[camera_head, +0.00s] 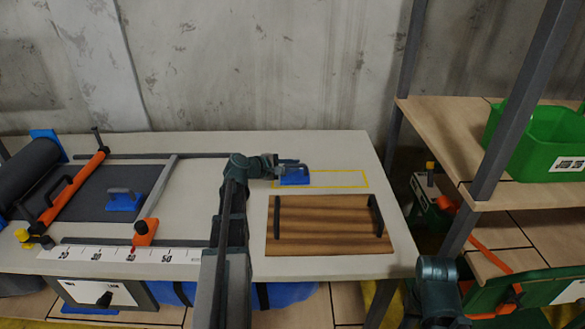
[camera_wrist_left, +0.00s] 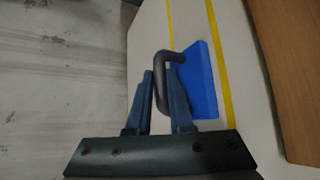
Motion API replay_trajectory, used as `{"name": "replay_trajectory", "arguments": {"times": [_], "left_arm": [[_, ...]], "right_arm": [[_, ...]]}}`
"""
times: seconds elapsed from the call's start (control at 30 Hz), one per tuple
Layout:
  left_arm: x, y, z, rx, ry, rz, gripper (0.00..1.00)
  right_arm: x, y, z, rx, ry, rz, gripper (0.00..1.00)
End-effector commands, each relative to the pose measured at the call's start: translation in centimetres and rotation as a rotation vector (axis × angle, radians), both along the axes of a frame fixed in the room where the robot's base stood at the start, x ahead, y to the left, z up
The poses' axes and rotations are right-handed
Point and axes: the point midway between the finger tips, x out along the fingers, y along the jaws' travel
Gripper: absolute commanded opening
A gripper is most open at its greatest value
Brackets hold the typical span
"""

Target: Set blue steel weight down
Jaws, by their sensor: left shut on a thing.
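The blue steel weight (camera_head: 295,179), a blue plate with a dark handle, is at the left end of a yellow outlined strip (camera_head: 345,172) on the pale table. My left gripper (camera_head: 291,164) is shut on its handle. In the left wrist view the dark handle (camera_wrist_left: 161,88) is between the two fingers (camera_wrist_left: 160,95), and the blue plate (camera_wrist_left: 202,85) lies beside a yellow line. I cannot tell whether the plate touches the table. A second blue weight with a grey handle (camera_head: 123,201) sits on the dark sheet at left. My right gripper is not visible.
A wooden board with black handles (camera_head: 325,225) lies just in front of the strip. A frame with an orange bar (camera_head: 75,190) and a ruler (camera_head: 120,256) fill the left. A shelf with a green bin (camera_head: 540,140) stands at right. The strip's right part is clear.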

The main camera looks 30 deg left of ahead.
Motion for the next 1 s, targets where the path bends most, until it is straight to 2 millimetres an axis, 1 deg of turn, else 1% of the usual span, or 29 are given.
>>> {"name": "replay_trajectory", "arguments": {"times": [0.13, 0.17, 0.2, 0.3, 0.57, 0.67, 0.77, 1.0], "left_arm": [[0.0, 0.0, -0.3, -0.003, -0.002, 0.001, 0.0], [0.0, 0.0, -0.3, 0.0, 0.0, 0.0, 0.25], [0.0, 0.0, -0.2, 0.0, 0.0, 0.0, 0.32], [0.0, 0.0, -0.2, 0.0, 0.0, 0.0, 0.49], [0.0, 0.0, -0.2, 0.0, 0.0, 0.0, 0.49], [0.0, 0.0, 0.3, 0.0, 0.0, 0.0, 0.49], [-1.3, 0.4, 0.8, 0.0, 0.001, 0.004, 0.49], [-5.7, 1.8, 2.9, 0.0, 0.001, 0.004, 0.49]], "right_arm": [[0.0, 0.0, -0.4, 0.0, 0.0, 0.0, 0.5], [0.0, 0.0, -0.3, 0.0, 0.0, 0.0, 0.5], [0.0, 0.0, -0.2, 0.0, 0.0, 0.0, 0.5], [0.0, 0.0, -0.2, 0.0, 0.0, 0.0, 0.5], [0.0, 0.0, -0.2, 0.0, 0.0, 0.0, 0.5], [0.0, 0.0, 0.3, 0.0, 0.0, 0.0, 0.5], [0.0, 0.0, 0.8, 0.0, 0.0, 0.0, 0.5], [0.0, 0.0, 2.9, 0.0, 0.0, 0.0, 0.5]]}}
